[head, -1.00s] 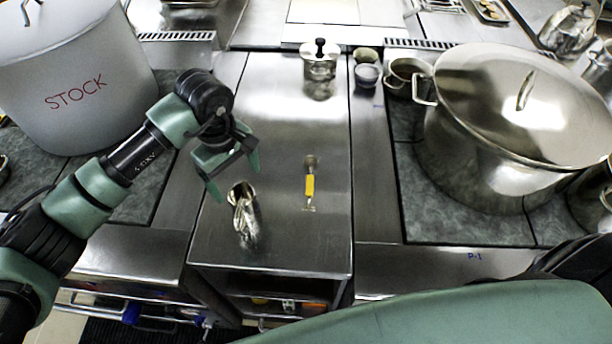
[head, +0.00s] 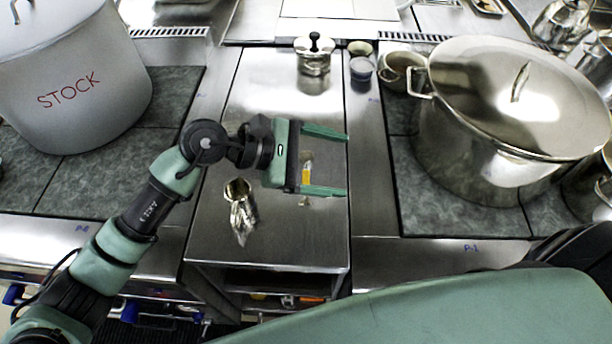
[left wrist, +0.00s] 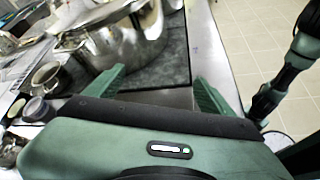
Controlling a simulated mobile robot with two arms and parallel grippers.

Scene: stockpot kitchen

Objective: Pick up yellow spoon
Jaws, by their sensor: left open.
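The yellow spoon (head: 306,173) lies on the steel counter; its yellow handle part shows between the fingers of my left gripper (head: 346,164) in the head view. The left gripper is open and empty, its fingers pointing right, and it appears to be above the spoon. Part of the spoon is hidden or blurred behind the gripper. In the left wrist view the two green fingers of the gripper (left wrist: 158,85) are spread, and the spoon does not show there. My right gripper is not in view.
A shiny metal pitcher (head: 240,212) stands left of the spoon. A lidded metal pot (head: 314,62) and small cups (head: 361,69) stand at the back. Large stockpots flank the counter: the white STOCK pot (head: 70,85) and the steel pot (head: 480,130).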

